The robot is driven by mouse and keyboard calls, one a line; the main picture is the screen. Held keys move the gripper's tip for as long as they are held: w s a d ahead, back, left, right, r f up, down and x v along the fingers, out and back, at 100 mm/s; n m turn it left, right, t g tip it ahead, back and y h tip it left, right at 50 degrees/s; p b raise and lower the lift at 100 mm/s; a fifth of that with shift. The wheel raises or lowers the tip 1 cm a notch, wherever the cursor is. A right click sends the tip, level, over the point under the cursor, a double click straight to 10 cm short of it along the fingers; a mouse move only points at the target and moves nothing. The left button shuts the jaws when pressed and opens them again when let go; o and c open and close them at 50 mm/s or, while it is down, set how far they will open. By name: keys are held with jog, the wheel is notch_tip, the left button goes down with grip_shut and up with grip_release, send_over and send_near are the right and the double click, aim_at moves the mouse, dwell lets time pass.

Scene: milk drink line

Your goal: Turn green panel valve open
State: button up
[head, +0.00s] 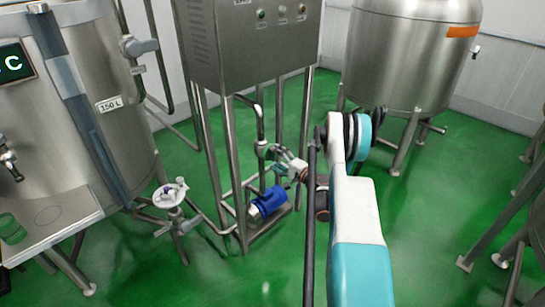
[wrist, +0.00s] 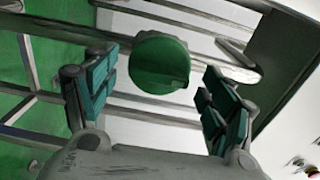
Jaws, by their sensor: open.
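The green valve knob (wrist: 160,62), round with a flat side, shows in the upper middle of the wrist view. My gripper (wrist: 160,88) is open, with its teal-padded fingers on the left and right of the knob. The knob appears in the gap between them, and no finger visibly touches it. In the head view, my gripper (head: 270,162) is below the steel control panel (head: 255,45), close to a vertical pipe (head: 261,125). The knob cannot be told apart from the finger pads there. Its exact depth between the fingers cannot be told.
Steel panel legs (head: 208,150) stand just left of my gripper. A blue pump motor (head: 268,201) sits low beneath it. A 150 L tank (head: 110,130) stands at left and another steel tank (head: 408,60) at back right. Open green floor (head: 440,190) lies to the right.

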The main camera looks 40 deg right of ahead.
jog(key=shift+s+d, duration=0.15)
jog(key=shift+s, duration=2.15)
